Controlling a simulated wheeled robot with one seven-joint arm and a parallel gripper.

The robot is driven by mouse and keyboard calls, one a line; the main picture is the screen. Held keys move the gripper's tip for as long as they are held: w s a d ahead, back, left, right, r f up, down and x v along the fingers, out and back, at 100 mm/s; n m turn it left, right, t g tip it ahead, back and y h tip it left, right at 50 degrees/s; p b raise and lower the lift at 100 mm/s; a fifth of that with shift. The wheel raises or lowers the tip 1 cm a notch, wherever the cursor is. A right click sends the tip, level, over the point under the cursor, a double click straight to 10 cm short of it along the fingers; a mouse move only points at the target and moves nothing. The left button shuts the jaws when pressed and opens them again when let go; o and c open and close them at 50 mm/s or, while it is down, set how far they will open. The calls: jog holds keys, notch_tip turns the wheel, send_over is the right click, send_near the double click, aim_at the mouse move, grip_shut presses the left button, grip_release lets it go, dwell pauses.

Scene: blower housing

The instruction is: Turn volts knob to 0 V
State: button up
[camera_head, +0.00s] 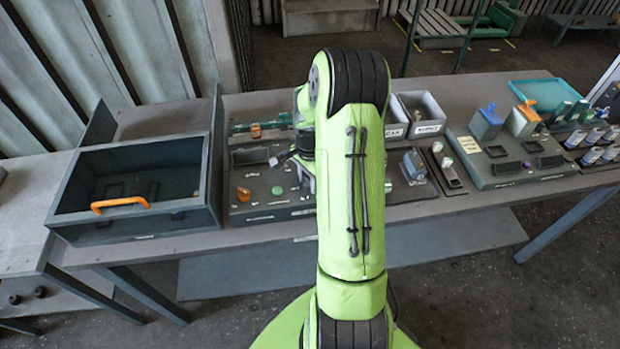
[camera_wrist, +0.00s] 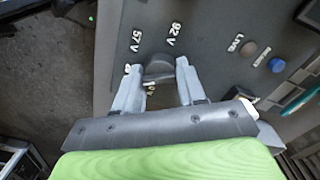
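The volts knob (camera_wrist: 158,70) is dark and rounded, on a grey panel with white marks reading "57 V" and "92 V" on its far side. More marks near it are partly covered by my fingers, and I cannot read a 0 V mark. My gripper (camera_wrist: 157,75) has one finger on each side of the knob in the wrist view. I cannot tell whether the fingers press on it or stand just clear. In the head view, my gripper (camera_head: 289,163) is over the bench panel (camera_head: 255,207), and my arm hides part of this area.
A brownish button (camera_wrist: 248,48) marked "LIVE" and a blue button (camera_wrist: 277,65) sit right of the knob. An open dark box (camera_head: 135,226) with an orange handle (camera_head: 120,203) stands left of the panel. Grey bins (camera_head: 422,112) and another panel (camera_head: 500,178) are to the right.

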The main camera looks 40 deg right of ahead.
jog(key=c, duration=0.4)
jog(key=n+b, duration=0.1)
jog(key=n, duration=0.4)
jog(key=n+b, duration=0.1)
jog(key=n, duration=0.5)
jog(key=shift+n+b, duration=0.35)
jog(key=shift+n, duration=0.05)
dwell(0.4)
jog(key=o, duration=1.1)
